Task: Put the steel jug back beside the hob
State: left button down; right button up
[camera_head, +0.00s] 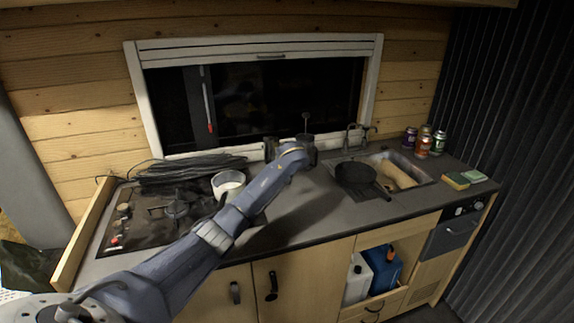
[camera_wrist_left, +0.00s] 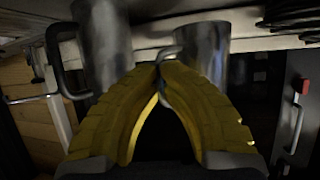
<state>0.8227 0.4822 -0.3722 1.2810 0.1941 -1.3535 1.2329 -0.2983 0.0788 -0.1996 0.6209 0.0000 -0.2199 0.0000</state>
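In the left wrist view, the yellow fingers of my left gripper (camera_wrist_left: 161,72) come together at their tips around a thin metal handle. The handle belongs to the shiny steel jug (camera_wrist_left: 205,45), which is just beyond the fingers. In the head view the jug (camera_head: 270,148) shows only in part, in front of the window and behind the end of my arm. I cannot tell whether the jug is touching the counter. The black hob (camera_head: 145,228) is at the left end of the counter. My right gripper is in neither view.
A second metal cylinder with a handle (camera_wrist_left: 102,45) stands close beside the jug. A pale pot (camera_head: 228,183) is at the hob's right side, and coiled black cable (camera_head: 185,168) lies behind the hob. A black pan (camera_head: 357,174) is by the sink (camera_head: 418,168). Counter before the pan is clear.

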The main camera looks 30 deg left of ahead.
pick_arm(q)
jog(key=shift+f, duration=2.45)
jog(key=shift+f, duration=0.2)
jog(key=c, duration=1.6)
grip_release()
jog(key=shift+r, duration=0.2)
jog(key=shift+s+d+r, duration=0.15)
jog(key=shift+s+d, duration=0.3)
jog(key=shift+s, duration=0.05)
jog(key=v, duration=1)
jog(key=shift+s+r, duration=0.25)
jog(key=shift+r, duration=0.05)
jog(key=shift+d, duration=0.1)
